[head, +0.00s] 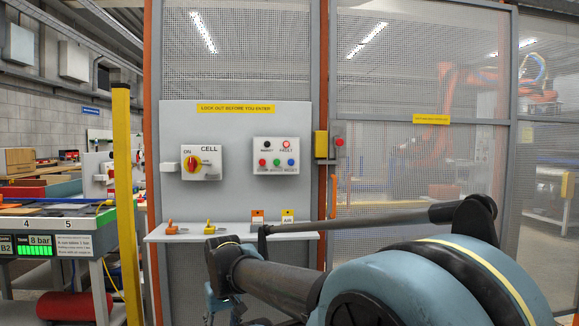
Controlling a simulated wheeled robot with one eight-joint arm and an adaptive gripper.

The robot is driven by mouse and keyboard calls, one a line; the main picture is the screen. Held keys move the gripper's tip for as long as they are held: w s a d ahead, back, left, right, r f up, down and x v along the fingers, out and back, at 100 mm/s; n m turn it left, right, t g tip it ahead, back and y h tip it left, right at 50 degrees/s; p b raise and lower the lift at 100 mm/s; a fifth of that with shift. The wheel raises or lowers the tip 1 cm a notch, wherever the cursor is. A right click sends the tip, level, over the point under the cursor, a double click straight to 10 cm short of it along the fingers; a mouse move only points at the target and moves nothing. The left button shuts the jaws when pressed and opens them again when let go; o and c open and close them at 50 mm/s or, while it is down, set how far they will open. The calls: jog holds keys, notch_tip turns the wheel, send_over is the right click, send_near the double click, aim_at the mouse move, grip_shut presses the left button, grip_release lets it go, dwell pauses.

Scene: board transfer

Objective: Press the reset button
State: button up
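A pale control box (276,155) is fixed to the grey panel (182,130) in the head view. Its upper row has a dark lamp and a bright red lamp (286,144) labelled FAULT. Its lower row has a red button (263,163), a green button (276,163) and a blue button (291,162). The small labels under the buttons are too blurred to read surely; the right one, by the blue button, looks like RESET. Nothing touches the box. My arm crosses the lower right foreground, below the box. My gripper's fingers do not show.
A narrow shelf (185,236) below holds orange and yellow padlocks or tags. Mesh fencing, a yellow post (126,200) and a bench with an 8 bar display stand around. An orange robot is behind the mesh.

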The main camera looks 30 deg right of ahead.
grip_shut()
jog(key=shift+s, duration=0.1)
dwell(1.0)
